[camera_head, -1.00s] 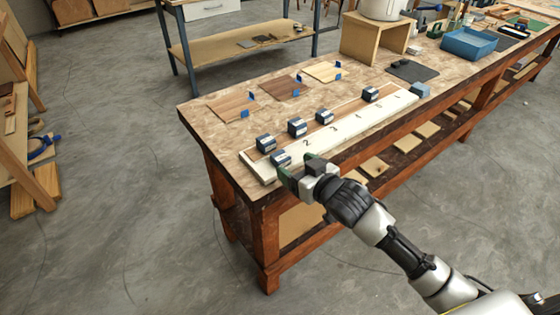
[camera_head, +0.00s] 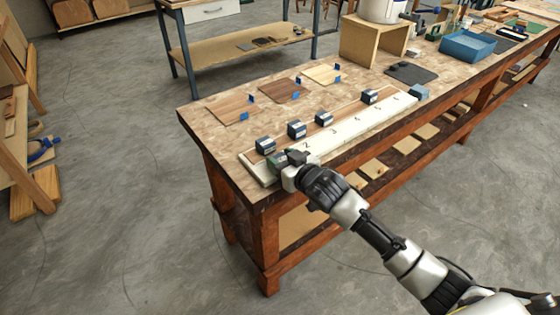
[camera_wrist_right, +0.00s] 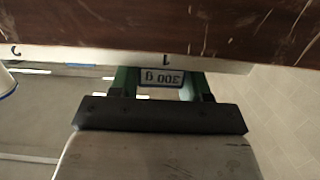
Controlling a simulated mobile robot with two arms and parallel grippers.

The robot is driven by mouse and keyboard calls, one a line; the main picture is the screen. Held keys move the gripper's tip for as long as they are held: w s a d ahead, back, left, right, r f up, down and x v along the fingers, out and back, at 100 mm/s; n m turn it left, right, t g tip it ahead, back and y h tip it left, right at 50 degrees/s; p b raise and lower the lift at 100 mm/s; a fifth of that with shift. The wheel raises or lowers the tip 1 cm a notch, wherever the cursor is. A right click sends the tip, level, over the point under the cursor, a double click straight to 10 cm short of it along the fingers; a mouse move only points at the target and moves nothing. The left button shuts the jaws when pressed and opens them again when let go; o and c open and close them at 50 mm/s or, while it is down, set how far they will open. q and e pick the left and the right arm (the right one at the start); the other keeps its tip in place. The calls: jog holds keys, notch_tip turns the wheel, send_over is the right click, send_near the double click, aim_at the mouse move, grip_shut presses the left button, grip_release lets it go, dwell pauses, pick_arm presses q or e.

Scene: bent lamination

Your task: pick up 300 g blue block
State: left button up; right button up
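The 300 g blue block (camera_wrist_right: 162,79) is between the two green fingers of my right gripper (camera_wrist_right: 162,88) in the wrist view. Its label reads "300 g" upside down, beside the mark 1 on the pale strip. The fingers are close on both sides of the block; I cannot tell whether they press on it. In the head view my right gripper (camera_head: 285,161) is at the near left end of the long pale board (camera_head: 335,131) and mostly hides this block. My left gripper is not in view.
Other dark blue blocks (camera_head: 297,128) stand in a row along the board. Wood sample plates (camera_head: 233,108) with blue tags lie behind. A dark mat (camera_head: 411,72), a wooden box stand (camera_head: 374,41) and a blue tray (camera_head: 468,45) are farther right.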

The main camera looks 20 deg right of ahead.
jog(key=c, duration=0.7)
jog(key=shift+o, duration=0.2)
jog(key=shift+r, duration=0.1)
